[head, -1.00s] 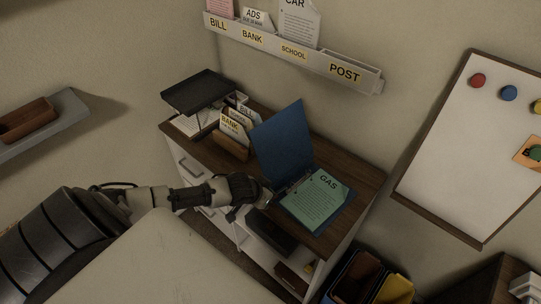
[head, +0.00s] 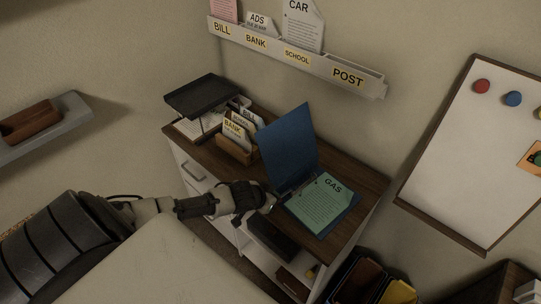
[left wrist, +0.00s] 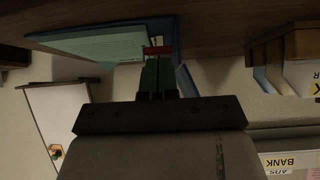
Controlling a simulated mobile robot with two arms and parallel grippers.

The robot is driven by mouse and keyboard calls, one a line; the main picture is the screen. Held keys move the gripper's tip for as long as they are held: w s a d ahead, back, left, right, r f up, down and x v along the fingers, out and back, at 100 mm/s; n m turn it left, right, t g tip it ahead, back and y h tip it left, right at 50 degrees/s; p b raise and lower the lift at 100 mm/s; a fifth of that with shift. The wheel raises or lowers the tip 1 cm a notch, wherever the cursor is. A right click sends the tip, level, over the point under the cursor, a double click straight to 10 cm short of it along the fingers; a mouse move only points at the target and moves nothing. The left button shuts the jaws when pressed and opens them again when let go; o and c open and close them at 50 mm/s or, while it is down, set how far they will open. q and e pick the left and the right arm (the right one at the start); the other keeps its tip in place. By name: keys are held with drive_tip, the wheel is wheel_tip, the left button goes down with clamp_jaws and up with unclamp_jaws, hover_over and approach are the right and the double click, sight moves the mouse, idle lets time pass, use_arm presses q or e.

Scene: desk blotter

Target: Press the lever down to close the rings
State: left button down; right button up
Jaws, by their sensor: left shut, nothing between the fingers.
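A blue ring binder (head: 288,147) stands open on the wooden desk top, its cover raised. A green sheet headed GAS (head: 322,203) lies on its right side; the sheet also shows in the left wrist view (left wrist: 110,47). The rings are too small and dark to judge. My left gripper (head: 270,204) is at the binder's near end by the spine. In the left wrist view its fingers (left wrist: 158,68) are shut and empty. A small red piece (left wrist: 157,50), perhaps the lever's end, is right at the fingertips; I cannot tell whether they touch. My right gripper is out of view.
A wooden letter holder (head: 236,150) and a dark tray (head: 205,95) stand left of the binder. A labelled wall rack (head: 300,62) hangs behind. Bare desk top (head: 360,180) lies right of the binder. Open shelves are below the desk front.

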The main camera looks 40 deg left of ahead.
use_arm(q)
drive_tip(key=shift+r, duration=0.1)
drive_tip(key=r+p, duration=0.2)
drive_tip(key=p, duration=0.1)
drive_tip(key=r+p, duration=0.1)
drive_tip(key=r, duration=0.1)
drive_tip(key=shift+w+r, duration=0.1)
drive_tip(key=shift+w, duration=0.2)
drive_tip(key=d+v, duration=0.1)
drive_tip(key=v, duration=0.8)
drive_tip(key=shift+a+r, duration=0.4)
drive_tip(key=shift+s, duration=0.1)
